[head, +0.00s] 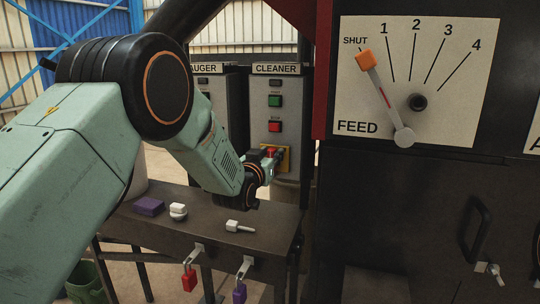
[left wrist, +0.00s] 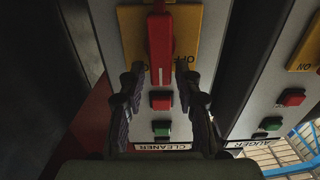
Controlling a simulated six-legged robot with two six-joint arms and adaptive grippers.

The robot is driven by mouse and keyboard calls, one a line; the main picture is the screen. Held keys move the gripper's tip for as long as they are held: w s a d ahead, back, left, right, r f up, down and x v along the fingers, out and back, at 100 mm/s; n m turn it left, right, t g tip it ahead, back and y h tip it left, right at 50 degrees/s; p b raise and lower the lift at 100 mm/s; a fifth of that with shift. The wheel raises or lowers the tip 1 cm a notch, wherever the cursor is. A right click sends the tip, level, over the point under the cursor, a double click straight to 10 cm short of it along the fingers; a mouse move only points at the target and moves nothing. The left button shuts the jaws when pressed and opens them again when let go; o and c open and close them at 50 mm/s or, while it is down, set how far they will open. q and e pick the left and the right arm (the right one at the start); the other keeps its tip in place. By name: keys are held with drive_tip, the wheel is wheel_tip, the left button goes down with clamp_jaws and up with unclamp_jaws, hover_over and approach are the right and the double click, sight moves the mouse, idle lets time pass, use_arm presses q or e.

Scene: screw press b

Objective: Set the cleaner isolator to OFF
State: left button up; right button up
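The cleaner isolator is a red handle (left wrist: 160,50) on a yellow plate (left wrist: 190,22), upside down in the left wrist view. The handle stands along the picture's vertical, its white-marked end pointing towards the green and red buttons. Part of an OFF label shows beside it, partly hidden by a finger. My left gripper (left wrist: 160,72) is open, its fingertips either side of the handle's end with gaps showing. In the head view my left gripper (head: 275,158) is at the yellow plate (head: 286,158) and hides most of it. My right gripper is in neither view.
The AUGER panel (head: 235,100) stands left of the CLEANER panel (head: 275,105). A dark bench (head: 270,225) below holds a purple block (head: 147,206) and small white pieces. Red (head: 189,280) and purple (head: 240,293) padlocks hang in front. The FEED dial (head: 415,80) is right.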

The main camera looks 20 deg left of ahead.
use_arm(q)
drive_tip(key=shift+a, duration=0.1)
drive_tip(key=c, duration=0.3)
clamp_jaws()
drive_tip(key=f+n, duration=0.1)
drive_tip(key=n, duration=0.5)
drive_tip(key=a+n+p, duration=0.1)
drive_tip(key=n, duration=0.5)
drive_tip(key=a+f+n+p, duration=0.1)
drive_tip(key=n, duration=0.4)
drive_tip(key=shift+a+f+n, duration=0.25)
drive_tip(key=shift+f+n, duration=0.1)
drive_tip(key=shift+n, duration=0.05)
idle(0.4)
